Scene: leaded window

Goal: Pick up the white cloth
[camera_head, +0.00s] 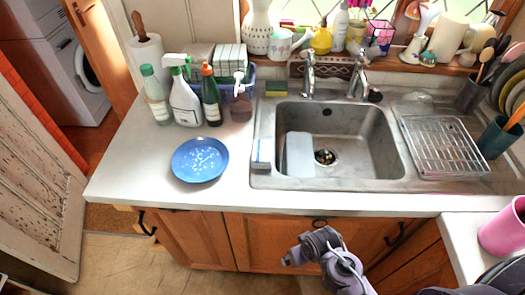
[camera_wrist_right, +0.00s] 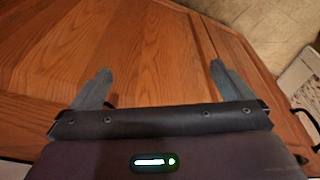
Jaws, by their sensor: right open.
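No item is clearly a white cloth. A pale, flat, whitish piece (camera_head: 299,155) leans or lies in the left part of the sink; I cannot tell if it is cloth or a board. In the head view my right arm is low in front of the cabinets, well below the counter top. My left gripper is not in view.
The steel sink (camera_head: 392,170) has two taps behind it. A blue plate (camera_head: 200,160), a spray bottle (camera_head: 185,103) and other bottles stand on the left counter. A wire rack (camera_head: 445,145) is right of the sink; a pink pot (camera_head: 503,230) stands at lower right. The front-left counter is clear.

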